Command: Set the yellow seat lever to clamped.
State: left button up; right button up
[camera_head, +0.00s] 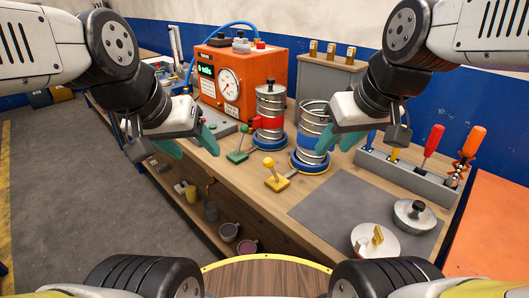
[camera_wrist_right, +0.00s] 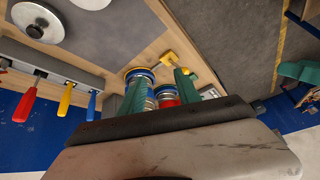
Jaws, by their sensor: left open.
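The yellow seat lever (camera_head: 269,164) has a ball knob on a short stem. It rises from a yellow base (camera_head: 277,183) at the bench's front edge, leaning slightly left. The base also shows in the right wrist view (camera_wrist_right: 169,58), beyond my fingers. A silver spiral duct piece (camera_head: 311,128) stands in a blue ring seat (camera_head: 309,163) just behind this lever. My left gripper (camera_head: 190,144) is open and empty, left of the lever. My right gripper (camera_wrist_right: 160,90) has its green fingers apart; in the head view it overlaps the silver duct's right side. Contact there is unclear.
A green lever (camera_head: 238,155) and a second duct piece with a red band (camera_head: 269,112) stand to the left. An orange gauge box (camera_head: 243,84) is behind. A tool rack (camera_head: 408,178) stands right. The grey mat (camera_head: 340,210) has clear room; two lidded discs lie at its right.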

jog(key=w+a+n, duration=0.1)
jog(key=n, duration=0.1)
jog(key=w+a+n+g, duration=0.1)
jog(key=n, duration=0.1)
jog(key=shift+w, duration=0.2)
jog(key=c, duration=0.7)
jog(key=w+a+n+g, duration=0.1)
jog(key=n, duration=0.2)
jog(key=w+a+n, duration=0.2)
jog(key=w+a+f+n+g, duration=0.1)
jog(key=n, duration=0.2)
jog(key=shift+w+a+n+g+h, duration=0.2)
jog(key=shift+a+n+g+h, duration=0.1)
jog(key=shift+a, duration=0.1)
grip_shut()
jog(key=w+a+f+n+g+h, duration=0.1)
jog(key=w+a+f+n+g, duration=0.2)
jog(key=a+n, duration=0.6)
jog(key=shift+w+a+f+n, duration=0.35)
jog(key=shift+w+f+n, duration=0.65)
jog(key=shift+n, duration=1.2)
